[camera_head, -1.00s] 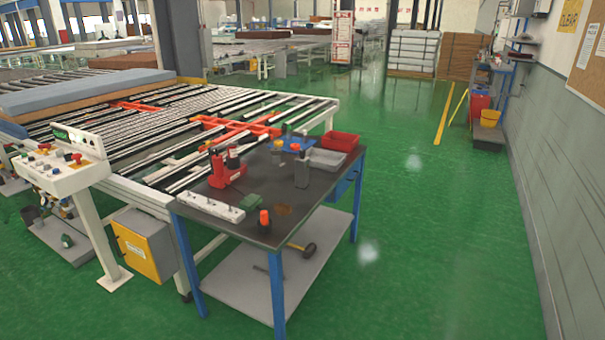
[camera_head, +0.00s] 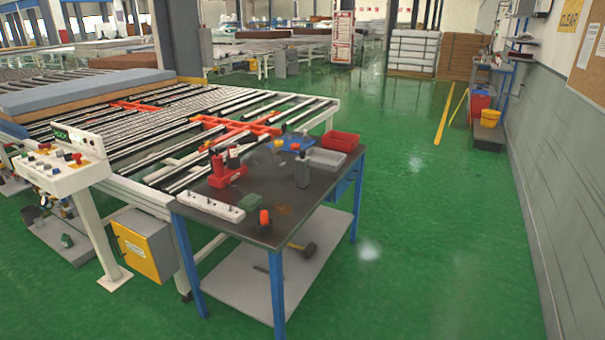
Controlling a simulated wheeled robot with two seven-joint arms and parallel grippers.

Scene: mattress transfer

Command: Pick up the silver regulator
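I cannot clearly make out a silver regulator in the head view. A dark-topped workbench (camera_head: 283,221) with blue legs stands in the middle. On it are a grey bottle-like item (camera_head: 302,174), a red tool (camera_head: 226,173), a white strip with several knobs (camera_head: 210,206), a small green block (camera_head: 250,202) and a dark item with an orange top (camera_head: 264,221). A small dark round item (camera_head: 67,240) sits low at the left, too small to identify. Neither of my grippers is in view.
A red bin (camera_head: 340,140) and a grey tray (camera_head: 327,159) sit at the bench's far end. A hammer (camera_head: 306,249) lies on its lower shelf. A roller conveyor and a control panel (camera_head: 62,173) stand left. Green floor (camera_head: 420,230) is clear to the right.

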